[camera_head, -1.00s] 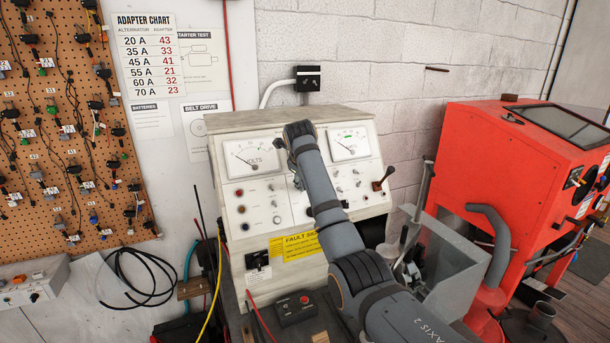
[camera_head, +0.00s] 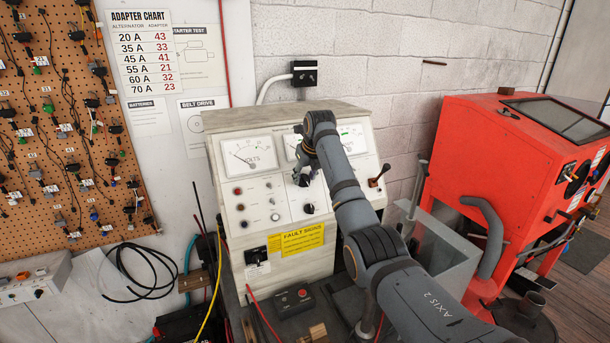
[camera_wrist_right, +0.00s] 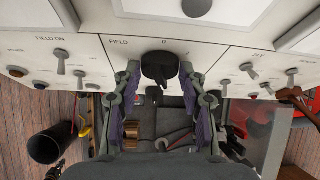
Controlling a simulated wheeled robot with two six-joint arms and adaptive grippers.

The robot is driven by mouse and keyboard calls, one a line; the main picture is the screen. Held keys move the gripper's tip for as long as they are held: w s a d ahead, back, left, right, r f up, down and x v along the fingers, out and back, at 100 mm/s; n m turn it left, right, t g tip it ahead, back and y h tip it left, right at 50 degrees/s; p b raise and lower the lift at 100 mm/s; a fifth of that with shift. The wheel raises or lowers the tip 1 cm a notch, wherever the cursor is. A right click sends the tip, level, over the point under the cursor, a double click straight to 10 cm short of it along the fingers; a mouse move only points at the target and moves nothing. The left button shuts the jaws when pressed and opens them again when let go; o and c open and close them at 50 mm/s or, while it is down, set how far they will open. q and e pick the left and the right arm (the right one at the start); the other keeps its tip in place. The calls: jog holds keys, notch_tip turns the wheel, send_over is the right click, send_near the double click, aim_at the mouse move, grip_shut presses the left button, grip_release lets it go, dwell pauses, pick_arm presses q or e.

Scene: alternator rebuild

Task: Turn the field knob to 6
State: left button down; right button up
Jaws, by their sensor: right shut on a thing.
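The field knob (camera_wrist_right: 159,68) is black and round, on the white panel under the word FIELD and a 0 in the right wrist view. My right gripper (camera_wrist_right: 159,75) has one finger on each side of it and is shut on it. In the head view my right gripper (camera_head: 302,172) is at the middle of the test bench's panel (camera_head: 240,190), partly hidden by my own arm. I cannot read which number the knob points to. My left gripper is not in view.
A volts meter (camera_head: 250,156) is left of the gripper and another meter (camera_head: 351,138) is behind my arm. Toggle switches (camera_wrist_right: 62,60) flank the knob. A second black knob (camera_head: 308,208) sits lower. A red cabinet (camera_head: 490,150) stands at right.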

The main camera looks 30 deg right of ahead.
jog(key=shift+f, duration=0.1)
jog(key=o, duration=1.1)
jog(key=shift+o, duration=0.2)
jog(key=d+v, duration=0.1)
jog(key=v, duration=1.1)
jog(key=shift+a, duration=0.45)
